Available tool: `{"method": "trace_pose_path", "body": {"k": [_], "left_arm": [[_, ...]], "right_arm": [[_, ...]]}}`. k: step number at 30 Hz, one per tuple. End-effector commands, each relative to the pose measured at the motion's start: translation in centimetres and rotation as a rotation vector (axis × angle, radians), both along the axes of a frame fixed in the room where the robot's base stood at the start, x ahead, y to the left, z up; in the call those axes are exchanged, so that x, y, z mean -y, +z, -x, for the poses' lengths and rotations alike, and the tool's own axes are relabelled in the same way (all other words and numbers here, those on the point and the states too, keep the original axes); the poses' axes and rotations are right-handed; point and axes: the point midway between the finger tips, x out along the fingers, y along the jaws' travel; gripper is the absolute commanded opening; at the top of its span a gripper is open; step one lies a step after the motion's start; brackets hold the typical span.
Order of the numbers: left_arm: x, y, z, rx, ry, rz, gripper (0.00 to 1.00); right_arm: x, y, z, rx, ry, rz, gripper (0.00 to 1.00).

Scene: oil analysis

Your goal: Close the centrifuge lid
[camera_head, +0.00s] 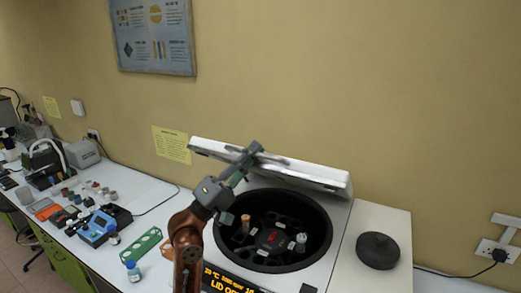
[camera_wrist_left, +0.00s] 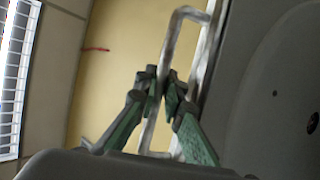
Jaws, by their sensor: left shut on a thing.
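The centrifuge (camera_head: 320,262) is white with a dark round bowl. Its white lid (camera_head: 325,178) stands raised at the back, tilted over the bowl's rear edge. Inside the bowl, a rotor (camera_head: 271,237) holds an orange-capped tube and a pale-capped tube. My left gripper (camera_head: 250,157) is at the lid's upper edge. In the left wrist view its green fingers (camera_wrist_left: 162,84) are shut on the lid's metal handle (camera_wrist_left: 187,14); the grey underside of the lid (camera_wrist_left: 270,95) shows at right. My right gripper is out of view.
A dark round knobbed cover (camera_head: 378,250) lies on the white surface right of the bowl. A green rack (camera_head: 141,243) and a blue-capped bottle (camera_head: 132,270) stand left of my arm. Several small vessels crowd the far left bench. The wall is close behind the lid.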

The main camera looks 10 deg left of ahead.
Motion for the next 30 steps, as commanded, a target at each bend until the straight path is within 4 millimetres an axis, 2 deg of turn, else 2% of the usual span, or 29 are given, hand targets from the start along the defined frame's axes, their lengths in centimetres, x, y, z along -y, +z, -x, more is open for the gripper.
{"method": "trace_pose_path", "body": {"k": [1,9,27,30], "left_arm": [[-0.1,-1.6,0.3,0.007,-0.001,0.000,0.00],[-0.6,-3.3,2.0,0.061,0.000,0.018,0.00],[-0.8,-3.6,2.5,0.079,-0.001,0.024,0.00],[-0.8,-3.6,2.5,0.079,0.000,0.025,0.00]], "right_arm": [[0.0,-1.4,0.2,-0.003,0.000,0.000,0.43],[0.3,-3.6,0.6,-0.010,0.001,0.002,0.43],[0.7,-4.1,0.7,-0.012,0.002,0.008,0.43],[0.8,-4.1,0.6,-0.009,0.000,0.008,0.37]]}}
